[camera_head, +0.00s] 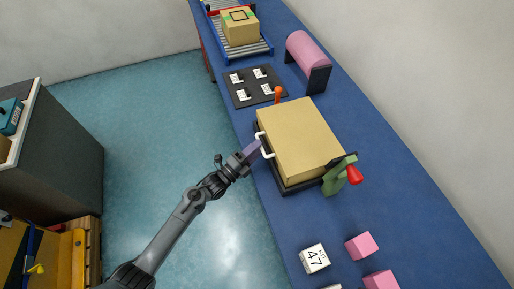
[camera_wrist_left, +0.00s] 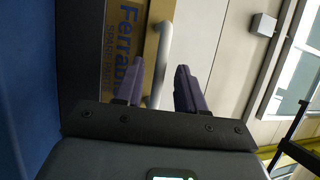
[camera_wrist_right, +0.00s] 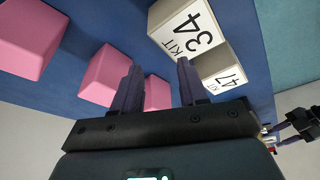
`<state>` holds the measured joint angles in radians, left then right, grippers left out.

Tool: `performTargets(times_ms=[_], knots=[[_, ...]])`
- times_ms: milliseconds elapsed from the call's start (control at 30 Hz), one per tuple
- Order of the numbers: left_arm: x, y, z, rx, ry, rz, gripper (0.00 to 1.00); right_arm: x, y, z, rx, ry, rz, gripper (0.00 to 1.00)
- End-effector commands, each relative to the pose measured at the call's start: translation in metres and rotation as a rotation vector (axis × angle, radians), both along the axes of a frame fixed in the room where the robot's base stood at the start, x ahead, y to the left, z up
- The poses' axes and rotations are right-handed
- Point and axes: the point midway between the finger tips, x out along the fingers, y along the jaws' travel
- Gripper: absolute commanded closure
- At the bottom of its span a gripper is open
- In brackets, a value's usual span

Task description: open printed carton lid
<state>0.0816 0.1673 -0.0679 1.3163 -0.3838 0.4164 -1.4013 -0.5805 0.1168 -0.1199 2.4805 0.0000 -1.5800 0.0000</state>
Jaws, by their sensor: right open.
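The tan carton (camera_head: 298,138) sits on a dark base on the blue table, its top flat and closed. A white bar handle (camera_head: 265,146) is on its left side. My left gripper (camera_head: 254,149) is at this handle. In the left wrist view, its purple fingers (camera_wrist_left: 161,72) stand apart on either side of the white handle (camera_wrist_left: 162,50), with gaps visible; blue print shows on the carton (camera_wrist_left: 123,45) behind. My right gripper (camera_wrist_right: 159,68) is open and empty, over pink blocks and white kit cubes; the head view does not show it.
A green piece (camera_head: 337,178) with a red tip (camera_head: 354,175) stands at the carton's near end, an orange knob (camera_head: 278,92) at its far end. Beyond are a pink roll (camera_head: 307,50), a dark board (camera_head: 254,86) and a conveyor box (camera_head: 240,27). Pink blocks (camera_head: 361,246) lie nearer.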

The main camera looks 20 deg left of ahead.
Motion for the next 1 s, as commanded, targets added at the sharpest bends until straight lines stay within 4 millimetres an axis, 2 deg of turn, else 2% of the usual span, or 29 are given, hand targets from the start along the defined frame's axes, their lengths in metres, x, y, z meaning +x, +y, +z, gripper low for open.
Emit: performTargets(times_ms=[400, 433, 600, 700, 867, 1000], knots=[[0.007, -0.003, 0.001, 0.001, 0.001, -0.001, 0.61, 0.0, 0.001, 0.0, 0.001, 0.0, -0.001, 0.57], [0.006, -0.003, 0.001, 0.001, 0.001, -0.001, 0.62, 0.0, 0.001, 0.0, 0.001, 0.0, -0.001, 0.57], [0.006, -0.003, 0.001, 0.001, 0.001, -0.001, 0.89, 0.0, 0.0, 0.0, -0.001, 0.0, 0.001, 0.57], [0.006, -0.003, 0.001, 0.0, 0.001, 0.0, 1.0, 0.0, -0.001, 0.0, -0.004, -0.001, 0.003, 0.57], [0.006, -0.003, 0.003, 0.002, 0.001, 0.0, 1.0, 0.0, -0.002, 0.001, -0.008, 0.0, 0.006, 0.57], [0.004, 0.002, 0.009, 0.013, 0.01, 0.006, 1.0, 0.0, -0.002, 0.01, -0.008, 0.001, 0.006, 0.57]])
